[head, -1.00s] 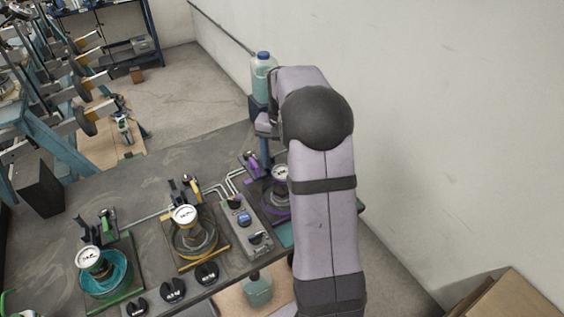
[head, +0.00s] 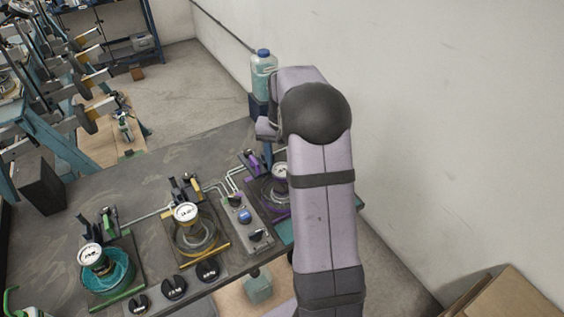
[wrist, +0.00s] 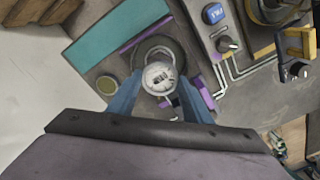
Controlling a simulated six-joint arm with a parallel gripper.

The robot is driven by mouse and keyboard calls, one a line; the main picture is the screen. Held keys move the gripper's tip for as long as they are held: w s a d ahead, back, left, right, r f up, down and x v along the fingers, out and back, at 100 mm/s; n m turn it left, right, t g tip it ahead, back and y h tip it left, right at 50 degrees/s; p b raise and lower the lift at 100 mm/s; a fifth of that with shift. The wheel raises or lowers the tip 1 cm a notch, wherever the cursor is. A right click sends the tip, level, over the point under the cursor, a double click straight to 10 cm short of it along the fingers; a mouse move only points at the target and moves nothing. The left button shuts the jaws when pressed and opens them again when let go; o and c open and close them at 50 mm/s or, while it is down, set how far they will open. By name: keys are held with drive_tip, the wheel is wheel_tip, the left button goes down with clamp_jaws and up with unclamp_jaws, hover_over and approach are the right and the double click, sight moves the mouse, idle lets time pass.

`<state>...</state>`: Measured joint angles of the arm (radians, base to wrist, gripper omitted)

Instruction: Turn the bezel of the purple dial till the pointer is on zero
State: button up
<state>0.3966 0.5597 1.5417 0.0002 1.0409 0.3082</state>
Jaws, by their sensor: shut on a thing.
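The purple dial (head: 279,171) has a round white face and stands at the right of the bench, partly behind my arm in the head view. In the wrist view the dial (wrist: 158,76) lies between two blue fingers, its pale bezel around a white face with dark marks. My gripper (wrist: 158,88) is shut on the bezel, one finger on each side. The face is too small to tell where the pointer stands against zero. A purple clamp part (wrist: 200,98) sits just right of the dial.
Two other dials stand to the left, one at the yellow station (head: 186,213) and one at the green station (head: 90,254). A grey box with a blue button (head: 245,216) is close beside the purple station. Black knobs (head: 174,288) line the front edge. A wall is at the right.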

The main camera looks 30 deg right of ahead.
drive_tip(key=n, duration=0.3)
drive_tip(key=shift+n, duration=0.4)
drive_tip(key=o, duration=1.1)
drive_tip(key=shift+c, duration=0.2)
drive_tip(key=shift+r, duration=0.15)
drive_tip(key=shift+r+b, duration=0.95)
drive_tip(key=shift+r, duration=2.65)
